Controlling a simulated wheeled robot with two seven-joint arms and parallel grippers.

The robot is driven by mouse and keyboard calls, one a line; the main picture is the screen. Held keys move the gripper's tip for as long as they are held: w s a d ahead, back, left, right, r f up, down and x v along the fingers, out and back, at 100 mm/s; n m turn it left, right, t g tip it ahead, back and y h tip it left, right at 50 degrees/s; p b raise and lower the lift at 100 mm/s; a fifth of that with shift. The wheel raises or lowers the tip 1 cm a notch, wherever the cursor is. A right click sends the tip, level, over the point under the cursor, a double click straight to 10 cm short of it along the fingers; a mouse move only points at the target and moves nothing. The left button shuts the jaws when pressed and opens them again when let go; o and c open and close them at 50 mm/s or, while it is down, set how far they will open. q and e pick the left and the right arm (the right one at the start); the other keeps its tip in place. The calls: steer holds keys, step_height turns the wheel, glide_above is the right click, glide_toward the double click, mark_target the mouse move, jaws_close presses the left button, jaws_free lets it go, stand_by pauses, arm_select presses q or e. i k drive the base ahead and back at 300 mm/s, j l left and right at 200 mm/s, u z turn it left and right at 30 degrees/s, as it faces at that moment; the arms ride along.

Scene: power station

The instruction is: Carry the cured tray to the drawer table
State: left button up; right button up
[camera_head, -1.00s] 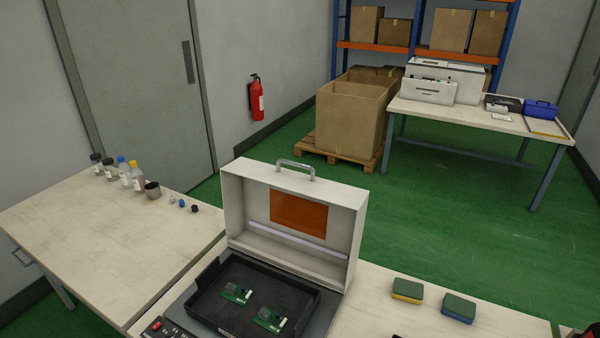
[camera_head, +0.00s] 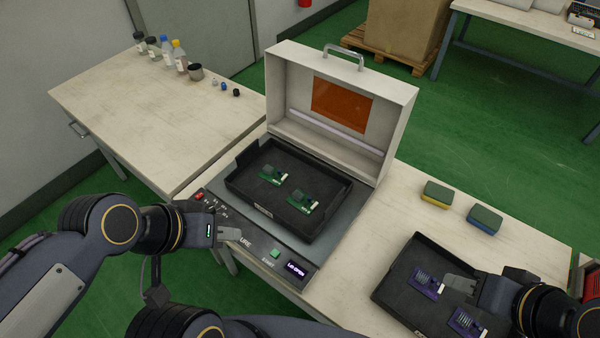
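A black tray (camera_head: 240,186) with two green circuit boards (camera_head: 304,202) sits inside the open UV curing box (camera_head: 345,228). A second black tray (camera_head: 395,275) with purple boards (camera_head: 425,281) lies on the bench at the lower right. I cannot tell from looks alone which tray is cured. The drawer table (camera_head: 150,120) stands at the left, with a drawer handle on its front. My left gripper (camera_head: 232,238) is in front of the box's control panel, apart from the green-board tray. My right gripper (camera_head: 458,284) is over the purple-board tray; contact is unclear. Neither gripper's finger gap shows clearly.
The box's raised lid (camera_head: 395,110) stands behind its tray. Bottles (camera_head: 178,58), a dark cup (camera_head: 195,72) and small caps line the drawer table's back edge; its front is clear. Two sponges (camera_head: 436,194) (camera_head: 484,219) lie right of the box.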

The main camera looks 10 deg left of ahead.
mark_target(166, 129)
steer(key=j+z, duration=0.4)
steer(key=j, duration=0.65)
steer(key=j+z, duration=0.45)
steer(key=j, duration=0.65)
steer(key=k, duration=0.05)
